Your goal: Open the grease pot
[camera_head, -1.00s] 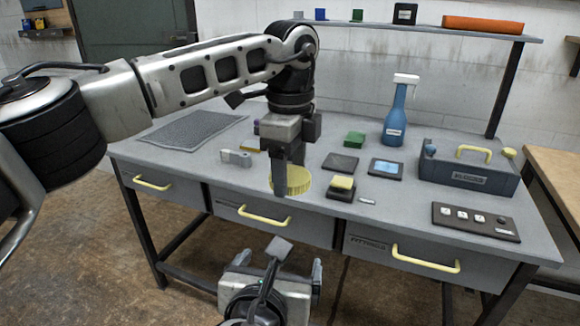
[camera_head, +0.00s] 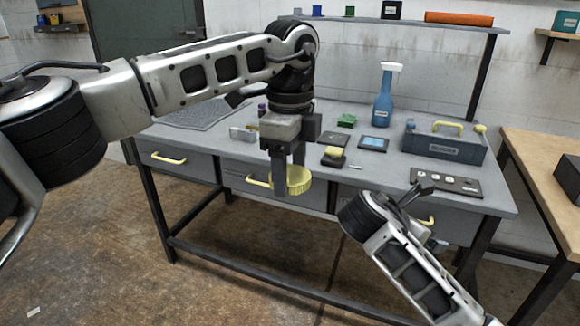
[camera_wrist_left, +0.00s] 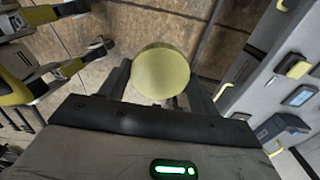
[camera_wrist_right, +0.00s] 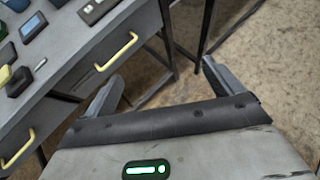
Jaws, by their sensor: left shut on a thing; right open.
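The grease pot (camera_head: 297,180) is a short, round, yellow pot with ribbed sides. My left gripper (camera_head: 287,172) points down and is shut on it, holding it in front of the bench's front edge, clear of the top. In the left wrist view the pot's flat yellow round face (camera_wrist_left: 160,72) sits between the two fingers; I cannot tell whether this is a lid. My right gripper (camera_wrist_right: 165,85) is open and empty, with floor and the bench's drawers beyond its fingers. In the head view the right arm is at lower right and its fingers are mostly hidden.
The grey bench (camera_head: 300,118) has drawers with yellow handles (camera_head: 165,158). On it are a mat (camera_head: 203,113), a blue spray bottle (camera_head: 384,110), a toolbox (camera_head: 445,148), a switch panel (camera_head: 446,184) and a yellow-topped block (camera_head: 333,156). Open floor lies in front.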

